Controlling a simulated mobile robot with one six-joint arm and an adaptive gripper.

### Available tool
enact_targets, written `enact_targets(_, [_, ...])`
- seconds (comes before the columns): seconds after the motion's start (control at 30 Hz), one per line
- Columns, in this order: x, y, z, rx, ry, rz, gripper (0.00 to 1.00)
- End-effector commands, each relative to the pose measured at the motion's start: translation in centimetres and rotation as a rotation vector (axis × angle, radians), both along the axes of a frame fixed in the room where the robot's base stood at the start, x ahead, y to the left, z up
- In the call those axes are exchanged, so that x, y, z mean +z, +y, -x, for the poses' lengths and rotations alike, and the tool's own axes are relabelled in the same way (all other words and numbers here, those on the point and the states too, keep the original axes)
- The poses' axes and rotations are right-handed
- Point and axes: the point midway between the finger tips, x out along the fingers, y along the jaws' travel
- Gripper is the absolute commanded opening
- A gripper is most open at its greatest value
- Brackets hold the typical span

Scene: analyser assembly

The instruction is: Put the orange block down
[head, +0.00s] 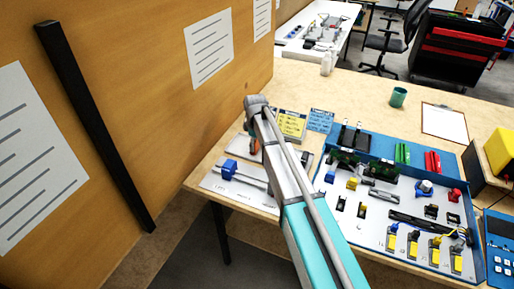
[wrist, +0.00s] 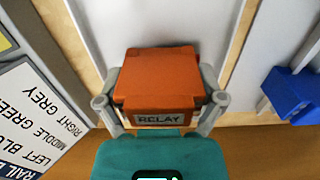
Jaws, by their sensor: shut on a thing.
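The orange block (wrist: 160,72), labelled RELAY, sits between the two grey fingers of my gripper (wrist: 160,103) in the wrist view. The fingers press on its left and right sides. In the head view only a small part of the orange block (head: 255,147) shows beside my arm, which hides most of my gripper. The block is over the pale panel (wrist: 85,25) at the table's left end. I cannot tell whether its underside touches anything.
A blue block (head: 229,168) sits on a rail of the pale board in front; it also shows in the wrist view (wrist: 291,95). A blue parts tray (head: 377,257) with several components lies to the right. A label card (wrist: 40,120) is at left. A green cup (head: 398,97) stands behind.

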Motion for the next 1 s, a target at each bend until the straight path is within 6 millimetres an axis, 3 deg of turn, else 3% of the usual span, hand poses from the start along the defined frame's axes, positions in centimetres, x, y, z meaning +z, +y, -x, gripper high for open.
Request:
enact_targets(0.5, [-0.51,0.07,0.02,0.001,0.0,0.0,0.38])
enact_targets(0.53, [-0.49,0.07,0.03,0.001,0.0,0.0,0.89])
enact_targets(0.6, [-0.4,0.08,0.03,0.001,0.0,0.0,1.0])
enact_targets(1.0, [-0.36,0.11,0.04,0.001,0.0,0.0,1.0])
